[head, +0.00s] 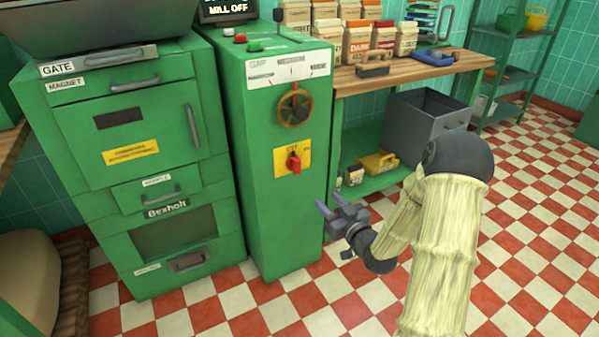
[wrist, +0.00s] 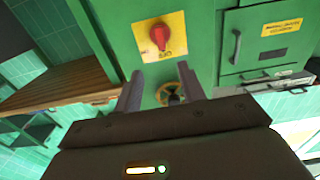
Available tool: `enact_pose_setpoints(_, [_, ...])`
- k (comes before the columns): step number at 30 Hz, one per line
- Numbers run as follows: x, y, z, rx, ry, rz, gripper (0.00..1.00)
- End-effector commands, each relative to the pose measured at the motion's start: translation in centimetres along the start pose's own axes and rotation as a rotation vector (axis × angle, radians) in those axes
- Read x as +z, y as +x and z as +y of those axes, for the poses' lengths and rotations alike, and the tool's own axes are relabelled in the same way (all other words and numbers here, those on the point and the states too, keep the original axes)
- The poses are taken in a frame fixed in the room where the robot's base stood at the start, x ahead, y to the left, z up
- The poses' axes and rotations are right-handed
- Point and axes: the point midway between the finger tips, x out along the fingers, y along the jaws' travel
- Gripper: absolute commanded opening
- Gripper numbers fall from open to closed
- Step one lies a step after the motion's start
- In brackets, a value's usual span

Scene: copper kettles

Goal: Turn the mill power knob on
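The red power knob (head: 293,163) sits on a yellow plate (head: 306,158) low on the front of the green mill cabinet (head: 285,215). The plate has "OFF" above the knob, and the knob appears upright, towards that word. A dark display (head: 228,9) on top reads "MILL OFF". My gripper (head: 333,208) is open and empty, below and right of the knob, apart from it. The wrist view appears upside down; there the red knob (wrist: 160,36) and yellow plate (wrist: 143,30) lie beyond my two spread fingers (wrist: 160,90).
A brown handwheel (head: 295,107) is above the knob. Red (head: 239,38) and green (head: 254,45) buttons top the cabinet. A green drawer unit (head: 150,150) stands left. A wooden bench (head: 400,70) with bags and a grey bin (head: 425,122) stands right. Checkered floor is clear in front.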

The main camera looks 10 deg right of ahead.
Motion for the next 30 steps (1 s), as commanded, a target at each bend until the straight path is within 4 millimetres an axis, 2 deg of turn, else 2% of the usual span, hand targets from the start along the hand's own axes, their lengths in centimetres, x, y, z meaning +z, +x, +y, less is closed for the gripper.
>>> enact_pose_setpoints(5, [0.1, 1.2, 0.0, -0.001, -0.002, 0.002, 0.40])
enact_pose_setpoints(8, [0.1, 2.6, -0.1, -0.003, -0.002, 0.003, 0.40])
enact_pose_setpoints(30, [0.3, 15.2, -0.1, -0.001, -0.001, 0.001, 0.40])
